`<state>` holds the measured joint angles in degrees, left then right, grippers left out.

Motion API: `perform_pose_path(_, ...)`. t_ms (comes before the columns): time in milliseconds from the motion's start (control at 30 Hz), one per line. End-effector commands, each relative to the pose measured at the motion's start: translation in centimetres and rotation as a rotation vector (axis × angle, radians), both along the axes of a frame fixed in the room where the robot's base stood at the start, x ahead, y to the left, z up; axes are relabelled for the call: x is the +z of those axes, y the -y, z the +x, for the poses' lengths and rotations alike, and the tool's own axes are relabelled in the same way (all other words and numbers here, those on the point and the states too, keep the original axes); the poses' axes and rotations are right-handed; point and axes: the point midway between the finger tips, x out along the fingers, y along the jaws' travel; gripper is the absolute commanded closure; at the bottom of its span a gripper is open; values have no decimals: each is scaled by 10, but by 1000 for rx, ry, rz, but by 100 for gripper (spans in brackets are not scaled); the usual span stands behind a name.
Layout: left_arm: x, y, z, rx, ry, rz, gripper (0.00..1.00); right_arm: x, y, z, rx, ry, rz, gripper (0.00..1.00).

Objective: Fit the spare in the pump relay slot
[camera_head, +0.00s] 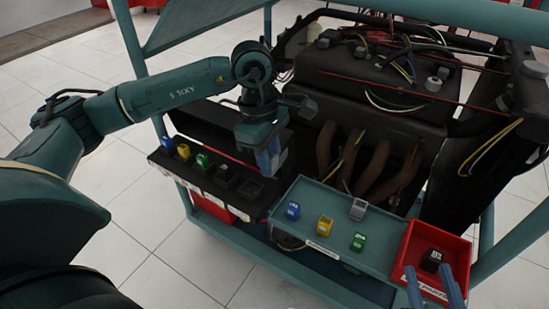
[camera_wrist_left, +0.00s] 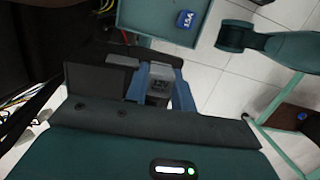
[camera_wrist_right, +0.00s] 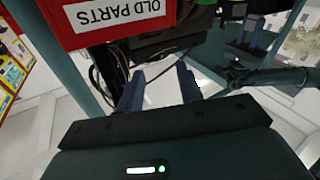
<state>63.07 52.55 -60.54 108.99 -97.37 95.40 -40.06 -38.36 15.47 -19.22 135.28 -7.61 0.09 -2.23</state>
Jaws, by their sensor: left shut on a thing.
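My left gripper (camera_head: 270,160) is shut on a grey block (camera_wrist_left: 158,88) marked 12V, the spare relay, which shows between its fingers in the left wrist view. In the head view the gripper is above the right end of the dark slot panel (camera_head: 215,181), over a black socket (camera_head: 262,188) that looks empty. The fingers largely hide the block there. A black relay (camera_head: 431,260) lies in the red OLD PARTS bin (camera_head: 448,243). My right gripper (camera_head: 437,288) is open and empty in front of that bin; its spread fingers also show in the right wrist view (camera_wrist_right: 158,88).
The panel also holds blue (camera_head: 168,146), yellow (camera_head: 183,151), green (camera_head: 202,160) and black (camera_head: 226,176) parts. The teal tray (camera_head: 290,228) right of the panel holds blue, yellow, green and grey pieces. The engine (camera_head: 380,90) with hoses and wires stands behind.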

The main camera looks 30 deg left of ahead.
Motion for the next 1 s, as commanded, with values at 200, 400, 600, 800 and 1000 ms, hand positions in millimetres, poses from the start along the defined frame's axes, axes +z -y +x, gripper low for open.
perform_pose_path(200,-7,-11,-1,393,0,-1,97,-1,-2,0,9,23,12,64)
perform_pose_path(400,-12,-21,-2,766,0,0,97,-1,-3,0,18,43,23,64)
perform_pose_path(600,-15,-33,-2,1155,0,-1,97,-1,-5,-1,26,64,35,64)
perform_pose_path(800,-17,-42,-3,1431,-1,-1,97,0,-6,-1,32,77,41,64)
perform_pose_path(1000,-20,-45,-3,1524,-1,-1,97,-1,-7,-1,35,82,50,64)
